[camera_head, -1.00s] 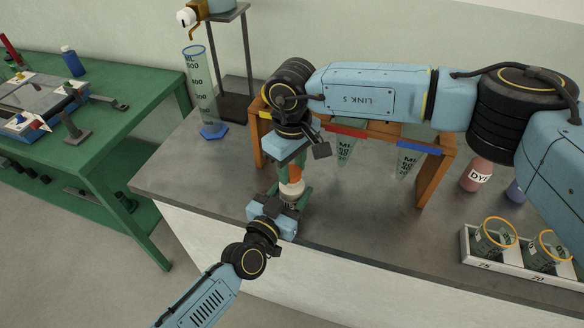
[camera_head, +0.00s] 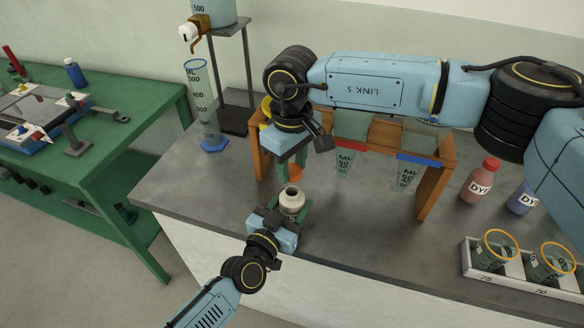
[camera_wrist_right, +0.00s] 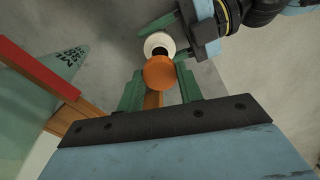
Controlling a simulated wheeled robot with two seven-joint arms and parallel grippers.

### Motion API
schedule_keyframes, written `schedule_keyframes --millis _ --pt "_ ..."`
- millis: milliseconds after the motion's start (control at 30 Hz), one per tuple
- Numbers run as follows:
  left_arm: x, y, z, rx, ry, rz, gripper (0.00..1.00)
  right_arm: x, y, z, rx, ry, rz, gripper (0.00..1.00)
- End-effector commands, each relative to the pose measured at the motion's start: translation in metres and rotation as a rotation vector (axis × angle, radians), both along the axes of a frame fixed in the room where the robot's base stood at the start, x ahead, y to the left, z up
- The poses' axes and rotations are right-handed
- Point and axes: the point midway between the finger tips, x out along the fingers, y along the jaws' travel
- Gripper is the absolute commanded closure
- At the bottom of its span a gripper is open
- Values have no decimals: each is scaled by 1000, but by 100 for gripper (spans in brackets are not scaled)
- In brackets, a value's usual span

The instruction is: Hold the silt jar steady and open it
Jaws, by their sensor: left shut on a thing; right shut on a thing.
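The silt jar (camera_head: 291,201) is a small whitish jar with an open dark mouth. It stands upright near the bench's front edge, and it also shows in the right wrist view (camera_wrist_right: 158,42). My left gripper (camera_head: 284,212) is shut around the jar's body from the front. My right gripper (camera_head: 291,170) is above and behind the jar, pointing down, shut on the orange lid (camera_wrist_right: 160,73). The lid is apart from the jar, held between the green fingers of my right gripper (camera_wrist_right: 160,85). The jar's inside is too dark to make out.
An orange wooden rack (camera_head: 434,190) with hanging cones stands just behind and right. A tall graduated cylinder (camera_head: 204,105) stands at left. Dye bottles (camera_head: 480,182) and a white tray of beakers (camera_head: 470,268) are at right. The grey bench left of the jar is clear.

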Motion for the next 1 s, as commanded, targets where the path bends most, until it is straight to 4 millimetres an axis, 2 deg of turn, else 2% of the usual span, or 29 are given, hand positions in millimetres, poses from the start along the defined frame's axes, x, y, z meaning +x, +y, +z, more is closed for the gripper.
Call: schedule_keyframes --millis 33,200,233,567,667,1000 --pt "0 0 0 0 1 0 47 0 0 0 0 0 0 92" --pt "0 0 0 0 0 0 25 0 0 0 0 0 0 92" --pt "0 0 0 0 0 0 23 0 0 0 0 0 0 92" --pt "-4 2 -1 0 1 0 23 0 0 0 0 0 0 92" --pt "-15 8 -1 2 1 1 23 0 0 2 0 0 0 92" --pt "-77 43 -1 1 3 0 23 0 0 7 0 0 0 92"
